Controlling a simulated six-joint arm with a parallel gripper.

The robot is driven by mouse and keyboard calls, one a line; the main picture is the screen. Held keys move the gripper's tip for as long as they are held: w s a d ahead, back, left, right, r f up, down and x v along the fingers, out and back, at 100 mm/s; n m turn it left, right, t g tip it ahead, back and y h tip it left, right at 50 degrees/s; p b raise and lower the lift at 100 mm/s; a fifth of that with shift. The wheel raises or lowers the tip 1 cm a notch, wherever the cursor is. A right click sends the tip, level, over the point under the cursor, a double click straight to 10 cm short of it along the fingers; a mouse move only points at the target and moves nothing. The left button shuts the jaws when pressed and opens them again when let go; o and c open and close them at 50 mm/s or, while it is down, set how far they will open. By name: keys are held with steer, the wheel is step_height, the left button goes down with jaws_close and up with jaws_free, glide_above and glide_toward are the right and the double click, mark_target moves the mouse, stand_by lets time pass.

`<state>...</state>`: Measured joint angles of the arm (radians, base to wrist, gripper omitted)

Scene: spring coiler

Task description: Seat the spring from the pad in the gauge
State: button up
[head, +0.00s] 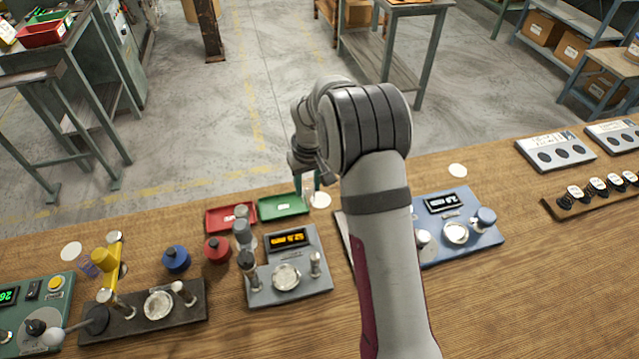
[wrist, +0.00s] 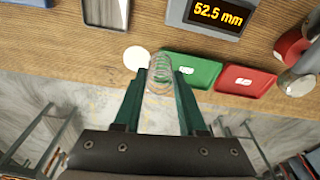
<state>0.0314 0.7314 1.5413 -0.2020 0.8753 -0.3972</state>
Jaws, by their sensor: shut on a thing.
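A clear wire spring (wrist: 160,72) stands between the two green fingers of my gripper (wrist: 161,85) in the wrist view, and the jaws are shut on it. Beside it lies a white round pad (wrist: 137,58), which also shows in the head view (head: 320,200). In the head view my gripper (head: 309,184) is beyond the green tray, partly hidden by my arm. A grey gauge (head: 311,283) has an orange display reading 52.5 mm (wrist: 218,15) and a round pale plate. A blue gauge (head: 485,240) with a white display stands to its right, partly behind my arm.
A green tray (head: 283,207) and a red tray (head: 213,222) lie behind the grey gauge. Red (head: 217,250) and blue (head: 176,259) knobbed pieces stand to its left, near a dark fixture (head: 190,310). A rack of several dials (head: 590,195) is at right. Front right wood is clear.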

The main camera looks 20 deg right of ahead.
steer(key=s+a+r+n, duration=0.2)
steer(key=s+a, duration=0.3)
steer(key=s, duration=0.3)
steer(key=s+a+r+n, duration=0.1)
steer(key=s+a+n, duration=0.25)
steer(key=s, duration=0.55)
steer(key=shift+m, duration=0.45)
steer(key=shift+w+a+f, duration=0.1)
steer(key=shift+a+f, duration=0.05)
steer(key=shift+f, duration=1.05)
steer(key=shift+a+f, duration=0.1)
steer(key=shift+f, duration=1.05)
steer(key=shift+f, duration=0.6)
steer(key=o, duration=1.4)
steer(key=shift+r, duration=0.1)
steer(key=shift+r, duration=4.3)
